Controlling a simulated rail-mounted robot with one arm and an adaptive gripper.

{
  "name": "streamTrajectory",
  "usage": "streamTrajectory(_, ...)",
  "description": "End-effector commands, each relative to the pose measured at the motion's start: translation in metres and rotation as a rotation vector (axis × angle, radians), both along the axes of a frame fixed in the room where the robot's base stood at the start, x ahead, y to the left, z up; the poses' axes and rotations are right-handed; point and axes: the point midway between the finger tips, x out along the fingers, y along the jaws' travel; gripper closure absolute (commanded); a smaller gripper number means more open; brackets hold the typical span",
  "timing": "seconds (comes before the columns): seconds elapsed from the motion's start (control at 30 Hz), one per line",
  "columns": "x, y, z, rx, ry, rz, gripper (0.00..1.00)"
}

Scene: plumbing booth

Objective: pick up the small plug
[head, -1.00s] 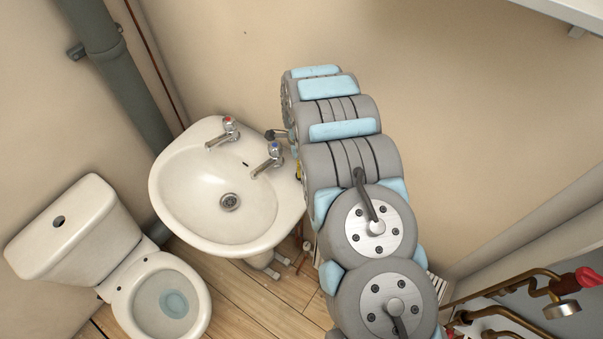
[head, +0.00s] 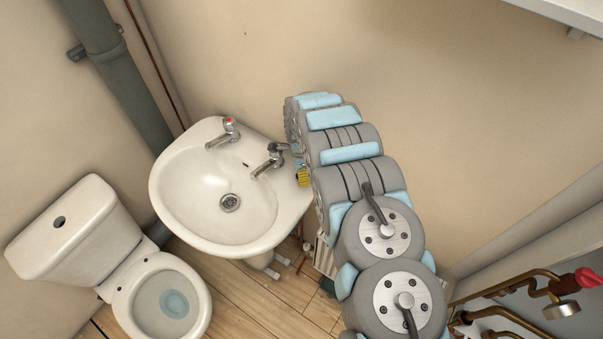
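I cannot make out the small plug; it may be hidden behind my arm or too small to tell. The white basin (head: 178,214) hangs on the wall, with a metal drain (head: 230,202) in its bowl that looks uncovered. My gripper (head: 277,148) shows only as a small dark part at the end of my arm, by the right-hand tap (head: 262,166). It overlaps the top of that tap in the picture; I cannot tell if they touch. Its fingers are too small and too hidden to show whether they are open or hold anything.
The left tap (head: 226,134) has a red top. A small yellow thing (head: 303,177) shows at the basin's right edge, partly behind my arm. A toilet (head: 75,228) stands left. Copper pipes (head: 510,290) with a red handle are at lower right.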

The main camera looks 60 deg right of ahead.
Motion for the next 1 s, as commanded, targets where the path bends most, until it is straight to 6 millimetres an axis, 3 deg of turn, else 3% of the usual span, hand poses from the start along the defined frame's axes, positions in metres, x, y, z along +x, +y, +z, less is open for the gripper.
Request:
streamTrajectory(0.07, 0.0, 0.0, 0.0, 0.0, 0.0, 0.0, 0.4)
streamTrajectory(0.27, 0.0, 0.0, 0.0, 0.0, 0.0, 0.0, 0.97)
streamTrajectory(0.3, 0.0, 0.0, 0.0, 0.0, 0.0, 0.0, 1.0)
streamTrajectory(0.73, 0.0, 0.0, 0.002, 0.0, 0.0, 0.001, 1.0)
streamTrajectory(1.0, 0.0, -0.001, 0.023, -0.002, 0.001, -0.001, 1.0)
